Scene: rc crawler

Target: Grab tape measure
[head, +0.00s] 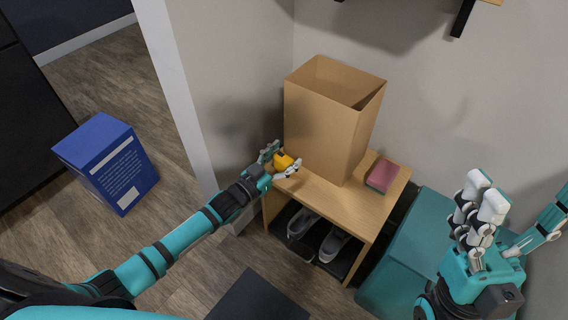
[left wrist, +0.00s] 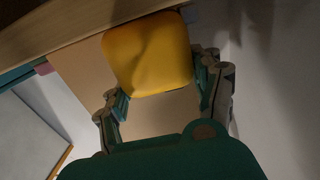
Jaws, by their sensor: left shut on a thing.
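A yellow tape measure (head: 283,161) is at the left front corner of a small wooden bench, in front of a cardboard box. My left gripper (head: 280,164) has its fingers on both sides of it and is shut on it. In the left wrist view the tape measure (left wrist: 147,54) fills the space between the fingers of my left gripper (left wrist: 165,88). I cannot tell whether it still touches the bench top. My right gripper (head: 480,205) is raised at the right, its fingers apart, with nothing between them.
The tall open cardboard box (head: 325,120) stands on the wooden bench (head: 345,200). A pink-topped sponge-like block (head: 382,176) lies at the bench's right. Shoes (head: 333,243) sit on the shelf below. A teal chest (head: 405,255) stands right of it, a blue box (head: 108,165) on the floor left.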

